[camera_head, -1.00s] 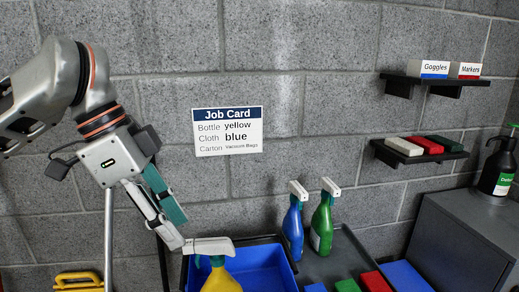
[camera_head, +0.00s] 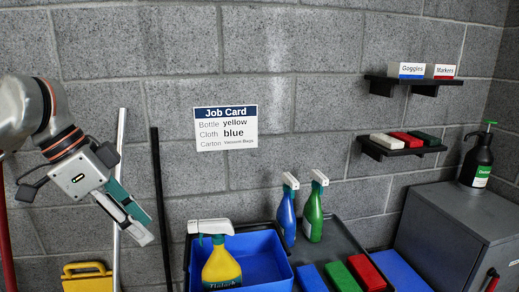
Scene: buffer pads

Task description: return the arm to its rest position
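My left gripper (camera_head: 138,225), with a teal and a pale finger, hangs at the left in front of the wall. It holds nothing visible and is clear of the yellow spray bottle. The fingers overlap from this side, so their opening is unclear. The yellow spray bottle (camera_head: 221,268) with a white head stands upright in the blue bin (camera_head: 262,252), to the right of the gripper. My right gripper is not in view.
Blue (camera_head: 287,215) and green (camera_head: 313,214) spray bottles stand behind the bin. Folded cloths (camera_head: 366,272) lie to its right. A black pole (camera_head: 160,210) and a pale pole (camera_head: 118,180) stand near my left gripper. A yellow object (camera_head: 87,280) is below it.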

